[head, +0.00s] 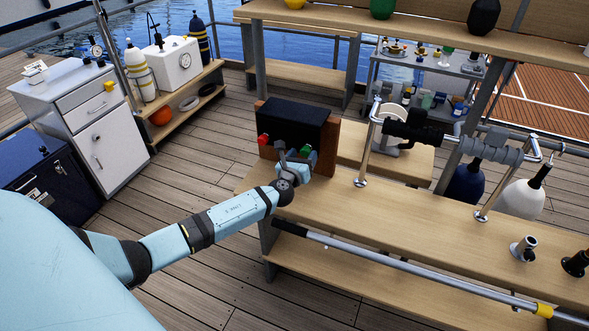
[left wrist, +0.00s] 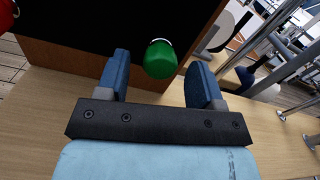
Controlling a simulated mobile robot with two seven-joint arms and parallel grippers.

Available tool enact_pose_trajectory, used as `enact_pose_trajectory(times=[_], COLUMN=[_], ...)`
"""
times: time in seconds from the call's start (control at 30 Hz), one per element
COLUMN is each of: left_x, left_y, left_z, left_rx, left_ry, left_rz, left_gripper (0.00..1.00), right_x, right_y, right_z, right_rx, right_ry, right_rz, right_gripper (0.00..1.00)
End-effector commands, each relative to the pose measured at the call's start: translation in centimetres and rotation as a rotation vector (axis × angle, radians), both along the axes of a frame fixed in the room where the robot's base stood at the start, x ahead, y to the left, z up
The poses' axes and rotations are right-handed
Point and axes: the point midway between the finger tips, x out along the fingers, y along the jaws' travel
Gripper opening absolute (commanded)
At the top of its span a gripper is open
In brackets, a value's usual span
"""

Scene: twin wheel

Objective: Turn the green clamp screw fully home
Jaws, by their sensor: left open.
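The green clamp screw (head: 305,151) is a small green knob on the front of a black box with brown wooden sides (head: 293,125) on the bench. It shows large in the left wrist view (left wrist: 160,59). My left gripper (head: 293,160) is open, its two blue fingers on either side of the green knob in the left wrist view (left wrist: 163,85). I cannot tell whether a finger touches the knob. A red knob (head: 263,140) sits on the same box, left of the green one. My right gripper is not in view.
The wooden bench (head: 420,215) holds a chrome rail (head: 362,150) and metal fittings (head: 523,248) to the right. A shelf rack stands behind. A white cabinet (head: 95,120) stands at the left. Deck floor lies open between the cabinet and the bench.

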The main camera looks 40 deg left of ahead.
Motion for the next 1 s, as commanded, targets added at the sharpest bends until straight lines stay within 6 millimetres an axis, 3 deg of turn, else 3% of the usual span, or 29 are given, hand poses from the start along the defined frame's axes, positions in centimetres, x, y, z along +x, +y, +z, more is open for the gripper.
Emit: enact_pose_trajectory(times=[0.3, 0.5, 0.7, 1.0], left_x=[-6.9, -10.5, -12.2, -12.3], left_y=[-1.7, -2.5, -2.9, -3.0], left_z=[-0.2, -0.2, -0.1, 0.0], left_rx=[0.0, 0.001, 0.002, 0.002], left_ry=[0.004, 0.003, 0.002, 0.001], left_rz=[-0.003, -0.003, -0.001, -0.001], left_gripper=[0.61, 0.61, 0.61, 0.61], right_x=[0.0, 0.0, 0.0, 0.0], right_y=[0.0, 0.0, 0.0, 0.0], right_z=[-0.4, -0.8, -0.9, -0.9], right_rx=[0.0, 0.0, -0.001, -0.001], right_ry=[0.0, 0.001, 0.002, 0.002], right_rz=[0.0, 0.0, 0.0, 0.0], right_gripper=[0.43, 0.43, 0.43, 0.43])
